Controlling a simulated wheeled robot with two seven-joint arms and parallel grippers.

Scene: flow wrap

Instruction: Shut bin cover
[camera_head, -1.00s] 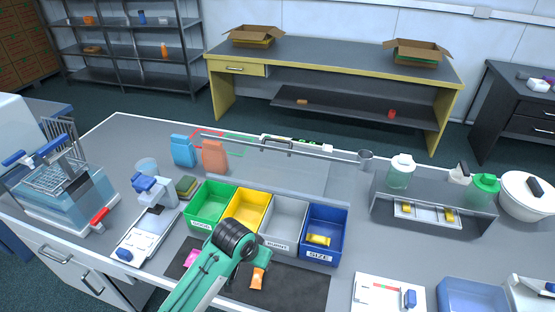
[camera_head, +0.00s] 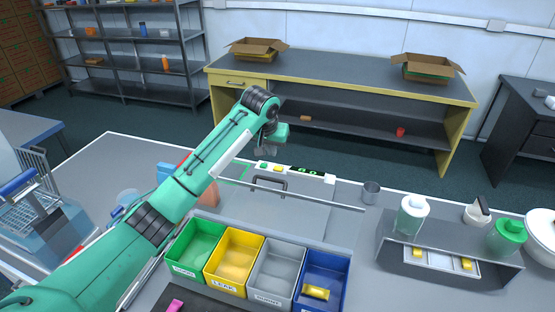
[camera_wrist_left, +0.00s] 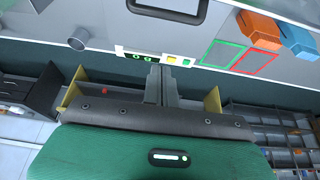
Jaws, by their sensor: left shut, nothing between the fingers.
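The bin cover (camera_head: 305,217) is a grey panel behind the row of bins, with a dark handle (camera_head: 269,182) near its far edge. The handle also shows at the top of the wrist view (camera_wrist_left: 168,12). The green (camera_head: 181,268), yellow (camera_head: 219,282), grey (camera_head: 264,289) and blue (camera_head: 338,282) bins stand uncovered in front of it. A yellow piece (camera_head: 316,292) lies in the blue bin. My left gripper (camera_head: 266,151) is shut and empty, beyond the handle and apart from it; its fingers (camera_wrist_left: 162,72) are together. My right gripper is out of view.
A metal cup (camera_head: 371,192) stands right of the cover. A button strip (camera_head: 290,171) lies beyond the handle. Orange and blue packets (camera_wrist_left: 258,32) lie near coloured outlines.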

